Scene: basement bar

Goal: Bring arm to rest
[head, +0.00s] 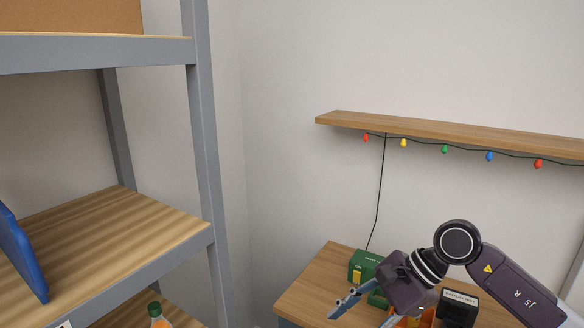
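My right arm comes in from the lower right, with its dark wrist bent down over the wooden table. My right gripper (360,318) points down and to the left, near the bottom edge of the view. Its fingers look spread apart, and I see nothing between them. My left gripper is not in view.
A green box (363,265) and a black box labelled battery (458,304) stand on the table (310,285), close to my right gripper; orange items are partly hidden behind it. A grey-framed shelf (207,150) stands left, with a blue object (22,255). A wall shelf (440,128) carries string lights.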

